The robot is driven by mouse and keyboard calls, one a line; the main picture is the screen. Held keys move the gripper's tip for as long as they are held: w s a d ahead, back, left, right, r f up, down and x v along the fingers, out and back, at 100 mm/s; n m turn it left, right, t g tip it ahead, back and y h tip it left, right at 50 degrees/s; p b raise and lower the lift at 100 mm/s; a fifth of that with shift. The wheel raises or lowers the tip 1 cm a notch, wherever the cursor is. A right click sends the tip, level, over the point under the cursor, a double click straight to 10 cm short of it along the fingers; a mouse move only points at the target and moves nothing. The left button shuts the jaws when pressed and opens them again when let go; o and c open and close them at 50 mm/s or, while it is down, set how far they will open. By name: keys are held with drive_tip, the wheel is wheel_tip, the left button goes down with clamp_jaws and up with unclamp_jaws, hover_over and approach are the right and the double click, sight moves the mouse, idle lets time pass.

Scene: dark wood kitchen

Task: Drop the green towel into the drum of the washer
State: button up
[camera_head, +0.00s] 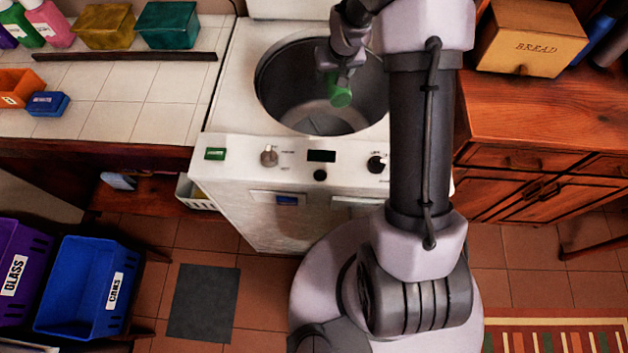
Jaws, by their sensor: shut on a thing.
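The green towel (340,96) is a small rolled green piece at the end of my gripper (337,82). My gripper is shut on it and points down. In the picture the towel shows against the inside of the washer's open drum (285,80); its exact height relative to the rim is hard to tell. The washer (240,170) is white, top-loading, with knobs and a dark display on its front panel. The drum's right side is hidden behind my arm.
A tiled counter (110,100) with bottles and bins is left of the washer. A wooden cabinet (530,115) with a bread box (530,40) is on the right. A blue bin (80,290) and a purple bin (20,262) stand on the floor at left.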

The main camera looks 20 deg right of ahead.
wheel_tip(320, 180, down, 3)
drive_tip(key=shift+w+r+b, duration=0.1)
drive_tip(key=shift+r+b, duration=0.1)
drive_tip(key=shift+b, duration=0.3)
drive_tip(key=shift+r, duration=0.1)
drive_tip(key=o, duration=1.6)
drive_tip(key=d+p+v, duration=0.1)
drive_tip(key=p+v, duration=0.5)
drive_tip(key=v, duration=1.1)
drive_tip(key=shift+a+r, duration=0.25)
drive_tip(key=shift+a, duration=0.25)
drive_tip(key=s+a+r+m+b, duration=0.1)
drive_tip(key=s+a+r, duration=0.7)
drive_tip(key=s+r, duration=0.15)
drive_tip(key=s+a+r+m+y, duration=0.1)
drive_tip(key=s+a, duration=0.2)
drive_tip(key=s, duration=0.4)
drive_tip(key=s+a+r+t+y+b, duration=0.1)
drive_tip(key=s+a+r, duration=0.1)
drive_tip(key=s, duration=0.6)
drive_tip(key=shift+a+r+m+y, duration=0.3)
drive_tip(key=shift+a+m, duration=0.1)
drive_tip(key=shift+a, duration=0.35)
